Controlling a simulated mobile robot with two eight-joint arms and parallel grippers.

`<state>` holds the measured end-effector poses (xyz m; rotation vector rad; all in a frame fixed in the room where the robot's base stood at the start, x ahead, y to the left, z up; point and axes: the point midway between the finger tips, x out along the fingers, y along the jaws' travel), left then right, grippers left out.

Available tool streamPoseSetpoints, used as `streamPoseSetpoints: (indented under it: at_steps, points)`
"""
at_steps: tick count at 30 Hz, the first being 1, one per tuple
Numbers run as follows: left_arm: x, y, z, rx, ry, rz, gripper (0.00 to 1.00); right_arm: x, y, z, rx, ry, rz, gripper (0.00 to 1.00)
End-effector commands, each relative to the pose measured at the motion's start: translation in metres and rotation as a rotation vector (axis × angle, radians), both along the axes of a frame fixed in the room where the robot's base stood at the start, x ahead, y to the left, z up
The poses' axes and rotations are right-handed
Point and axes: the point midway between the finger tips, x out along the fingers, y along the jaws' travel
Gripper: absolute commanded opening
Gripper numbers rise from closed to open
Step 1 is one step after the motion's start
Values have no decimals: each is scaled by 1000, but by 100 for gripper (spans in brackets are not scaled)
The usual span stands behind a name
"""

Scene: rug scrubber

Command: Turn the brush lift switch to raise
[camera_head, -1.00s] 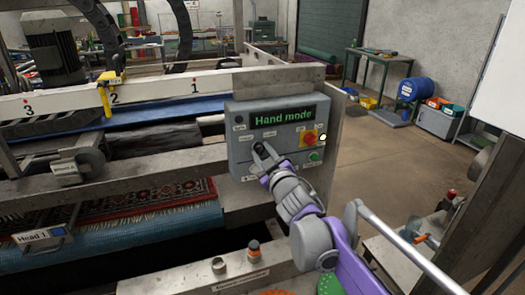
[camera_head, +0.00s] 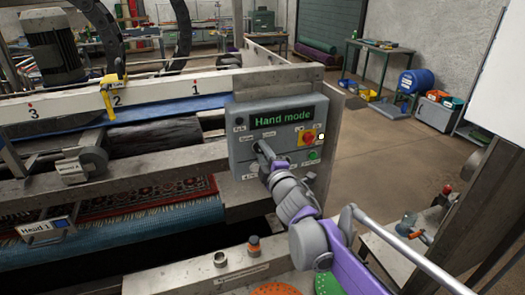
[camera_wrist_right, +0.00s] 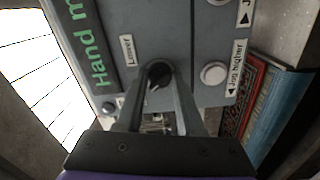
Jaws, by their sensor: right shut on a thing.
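The grey control panel (camera_head: 240,150) is mounted on the machine frame and its display reads "Hand mode" in green. The brush lift switch is a small black knob (camera_wrist_right: 159,71) on the panel, with a "Lower" label (camera_wrist_right: 127,50) beside it in the wrist view. My right gripper (camera_head: 262,148) reaches the panel from below right. In the wrist view its two fingers (camera_wrist_right: 160,85) are shut on the knob, one on each side. The fingers and palm hide the far side of the knob, so a raise label does not show. My left gripper is not in view.
A red button (camera_head: 308,137) on a yellow plate and a green button (camera_head: 314,155) sit right of the gripper. A round "Jog higher" button (camera_wrist_right: 214,73) is close beside the fingers. A metal ledge (camera_head: 190,280) with small knobs lies below the panel.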

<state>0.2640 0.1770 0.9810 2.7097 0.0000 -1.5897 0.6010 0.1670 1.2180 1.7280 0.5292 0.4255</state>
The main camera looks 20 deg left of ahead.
Motion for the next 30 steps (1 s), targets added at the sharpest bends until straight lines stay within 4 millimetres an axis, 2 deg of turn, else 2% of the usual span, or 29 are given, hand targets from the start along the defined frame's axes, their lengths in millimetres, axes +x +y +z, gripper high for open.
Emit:
streamPoseSetpoints:
  at_steps: [20, 21, 25, 30]
  points:
    - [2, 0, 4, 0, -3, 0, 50, 0, 0, 0, -49, -33, 0, 0]
    - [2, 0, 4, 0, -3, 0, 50, 0, 0, 0, -49, -33, 0, 44]
    - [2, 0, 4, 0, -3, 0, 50, 0, 0, 0, -48, -32, 0, 67]
    - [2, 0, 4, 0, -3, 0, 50, 0, 0, 0, -47, -32, 0, 67]
